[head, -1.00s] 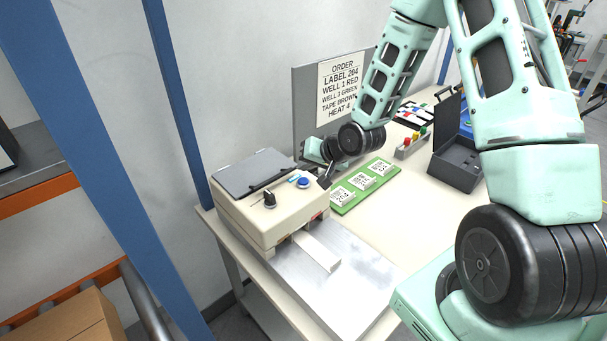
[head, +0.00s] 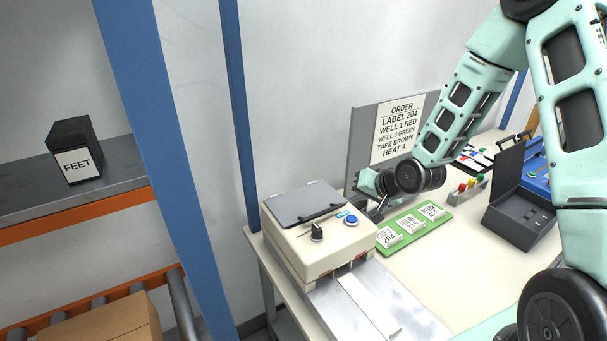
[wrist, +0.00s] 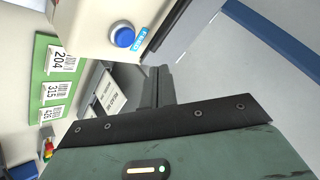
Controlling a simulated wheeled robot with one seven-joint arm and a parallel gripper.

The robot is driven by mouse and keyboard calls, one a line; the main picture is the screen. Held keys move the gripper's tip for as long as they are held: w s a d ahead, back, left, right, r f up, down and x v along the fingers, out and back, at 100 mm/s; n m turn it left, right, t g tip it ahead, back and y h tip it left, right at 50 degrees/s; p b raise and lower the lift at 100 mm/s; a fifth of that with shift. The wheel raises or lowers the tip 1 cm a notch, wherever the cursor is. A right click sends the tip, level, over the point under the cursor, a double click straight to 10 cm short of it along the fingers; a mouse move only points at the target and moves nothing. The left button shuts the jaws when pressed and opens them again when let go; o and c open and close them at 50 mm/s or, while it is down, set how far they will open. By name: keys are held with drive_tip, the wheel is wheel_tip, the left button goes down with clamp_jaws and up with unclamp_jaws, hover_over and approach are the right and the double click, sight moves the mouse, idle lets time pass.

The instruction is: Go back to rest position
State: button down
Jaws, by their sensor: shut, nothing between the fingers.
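My gripper (head: 378,214) hangs at the end of my pale green arm, just right of the beige machine's back corner in the head view. In the wrist view my gripper's fingers (wrist: 158,85) are together with nothing between them. The beige machine (head: 335,245) has a grey lid, a black knob and a blue button (head: 351,220). The blue button also shows in the wrist view (wrist: 123,37), near the fingers but apart from them.
A green board (head: 418,221) with white number labels lies right of the machine. An order sign (head: 402,122) stands behind. A dark open case (head: 518,215) is on the right.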

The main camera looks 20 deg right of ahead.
drive_tip(key=s+a+r+n+g+b, duration=0.25)
drive_tip(key=s+a, duration=0.25)
drive_tip(key=a, duration=0.3)
drive_tip(key=s+a+r+n+g+b, duration=0.1)
drive_tip(key=s+a+n+g, duration=0.1)
drive_tip(key=s+a+n, duration=0.35)
drive_tip(key=s+a+r+n+g+h+b, duration=0.1)
drive_tip(key=s+a+n+g, duration=0.1)
drive_tip(key=s, duration=0.8)
drive_tip(key=s+a+r+n+g+h+b, duration=0.1)
drive_tip(key=s+a, duration=0.4)
drive_tip(key=s, duration=0.6)
drive_tip(key=shift+a+r+n+g+b, duration=0.25)
drive_tip(key=shift+r+n+g+b, duration=0.4)
drive_tip(key=shift+n, duration=0.55)
drive_tip(key=shift+w, duration=0.1)
